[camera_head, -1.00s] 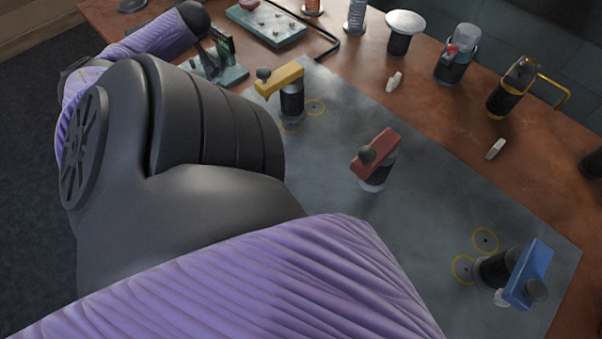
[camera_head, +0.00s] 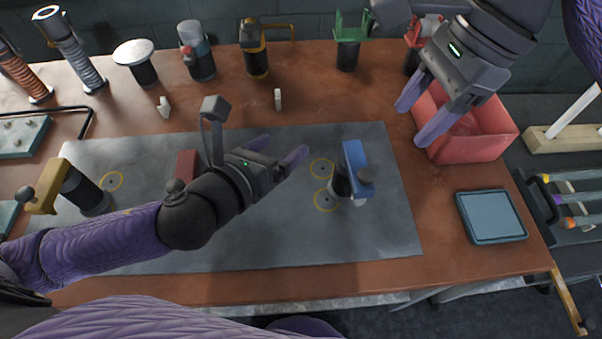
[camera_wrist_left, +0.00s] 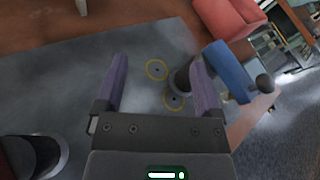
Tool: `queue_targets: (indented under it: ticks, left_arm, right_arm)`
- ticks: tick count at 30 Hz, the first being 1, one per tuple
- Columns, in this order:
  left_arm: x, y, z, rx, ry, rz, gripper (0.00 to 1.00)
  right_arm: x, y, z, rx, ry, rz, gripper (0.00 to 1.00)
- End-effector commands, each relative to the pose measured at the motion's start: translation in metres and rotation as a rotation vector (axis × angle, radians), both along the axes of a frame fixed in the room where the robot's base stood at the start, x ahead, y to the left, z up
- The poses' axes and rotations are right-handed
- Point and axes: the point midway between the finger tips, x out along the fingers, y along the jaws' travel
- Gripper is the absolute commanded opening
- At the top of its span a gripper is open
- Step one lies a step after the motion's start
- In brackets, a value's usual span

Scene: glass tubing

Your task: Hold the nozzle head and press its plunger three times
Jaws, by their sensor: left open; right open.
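Three black-bodied devices with coloured heads and dark round knobs are on the grey mat (camera_head: 250,255); I cannot tell which one the task calls the nozzle head. The blue-headed one (camera_head: 354,160) stands right of my left gripper (camera_head: 280,152), and shows in the left wrist view (camera_wrist_left: 231,72) beside the right finger. The red-headed one (camera_head: 187,163) is partly hidden behind my left arm. The yellow-headed one (camera_head: 47,188) is at the left. My left gripper is open and empty over the mat, apart from the blue one. My right gripper (camera_head: 414,122) is open and empty near the red bin.
The red bin (camera_head: 480,138) and a blue-grey tray (camera_head: 492,217) are at the right. Several tools line the back edge, including a white-topped one (camera_head: 135,55) and a green-topped one (camera_head: 349,40). Yellow rings (camera_head: 322,169) mark the mat. Its front right part is clear.

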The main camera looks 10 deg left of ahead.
Motion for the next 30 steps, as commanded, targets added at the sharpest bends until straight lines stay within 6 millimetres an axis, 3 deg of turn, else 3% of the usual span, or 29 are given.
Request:
queue_targets:
  ticks: [3, 8, 21, 30]
  left_arm:
    - [-0.025, -0.037, -0.022, 0.158, 0.0, -0.206, 0.87]
    - [-0.037, -0.058, -0.036, 0.247, -0.017, -0.327, 0.87]
    - [0.027, -0.103, -0.069, 0.251, -0.017, -0.33, 0.87]
    - [0.034, -0.108, -0.073, 0.252, -0.017, -0.331, 0.87]
  right_arm:
    - [0.0, 0.0, 0.0, 0.0, 0.0, 0.0, 0.59]
    - [0.0, 0.0, 0.0, 0.0, 0.0, 0.0, 0.59]
    - [0.0, 0.0, 0.0, 0.0, 0.0, 0.0, 0.59]
    - [0.0, 0.0, 0.0, 0.0, 0.0, 0.0, 0.59]
